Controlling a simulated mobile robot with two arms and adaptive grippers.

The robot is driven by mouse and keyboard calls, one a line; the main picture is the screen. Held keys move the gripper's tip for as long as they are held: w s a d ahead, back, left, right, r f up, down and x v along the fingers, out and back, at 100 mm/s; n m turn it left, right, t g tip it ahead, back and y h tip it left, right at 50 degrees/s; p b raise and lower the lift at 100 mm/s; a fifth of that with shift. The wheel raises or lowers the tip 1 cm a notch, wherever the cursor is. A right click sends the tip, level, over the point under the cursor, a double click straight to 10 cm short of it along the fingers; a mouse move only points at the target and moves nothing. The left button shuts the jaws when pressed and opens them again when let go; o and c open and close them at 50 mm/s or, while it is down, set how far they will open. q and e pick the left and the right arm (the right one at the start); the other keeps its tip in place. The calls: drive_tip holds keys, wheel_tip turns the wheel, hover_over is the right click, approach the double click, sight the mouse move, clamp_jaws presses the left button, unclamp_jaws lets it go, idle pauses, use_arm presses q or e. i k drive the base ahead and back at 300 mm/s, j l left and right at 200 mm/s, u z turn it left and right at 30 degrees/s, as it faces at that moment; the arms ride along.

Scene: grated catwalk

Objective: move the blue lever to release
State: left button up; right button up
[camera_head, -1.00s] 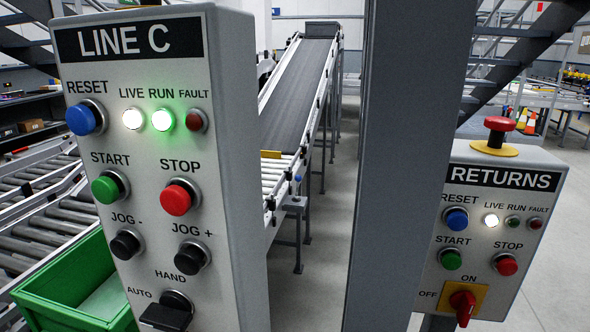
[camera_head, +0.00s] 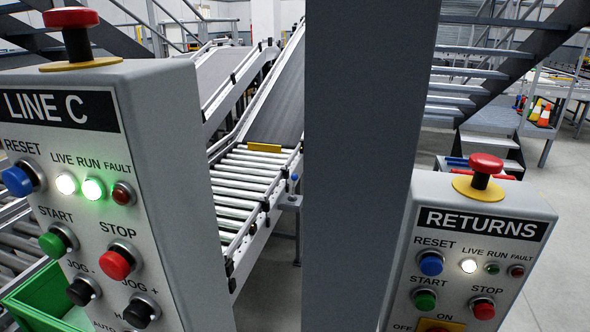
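No blue lever shows in the head view. A red mushroom button (camera_head: 70,18) tops LINE C, and another (camera_head: 485,165) tops RETURNS. The lower ends of both panels are cut off by the frame. Neither of my grippers is in view.
A grey post (camera_head: 360,150) stands between the panels and hides part of the background. Behind it a roller conveyor (camera_head: 250,185) leads to an inclined belt (camera_head: 278,105). A green bin (camera_head: 45,300) is at lower left.

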sight(294, 177)
drive_tip(key=k+z, duration=0.15)
drive_tip(key=z, duration=0.3)
drive_tip(key=k+z, duration=0.1)
drive_tip(key=z, duration=0.35)
drive_tip(key=k+l+z, duration=0.15)
drive_tip(key=l+z, duration=0.1)
drive_tip(key=l, duration=0.25)
drive_tip(key=l+u, duration=0.35)
drive_tip(key=u, duration=0.15)
drive_tip(key=l+u, duration=0.35)
drive_tip(key=u, duration=0.15)
drive_tip(key=i+l+u, duration=0.2)
drive_tip(key=l+u, duration=0.25)
drive_tip(key=i+l+u, duration=0.15)
drive_tip(key=l+u, duration=0.2)
drive_tip(key=u, duration=0.15)
drive_tip(key=i+l+u, duration=0.1)
drive_tip(key=l+u, duration=0.8)
drive_tip(key=k+l+u, duration=0.1)
drive_tip(key=l+u, duration=0.75)
drive_tip(key=l, duration=0.85)
drive_tip(key=l+u, duration=0.4)
drive_tip(key=l, duration=0.75)
drive_tip(key=l+z, duration=0.2)
drive_tip(key=l, duration=0.4)
drive_tip(key=i+l+z, duration=0.15)
drive_tip(key=l, duration=0.4)
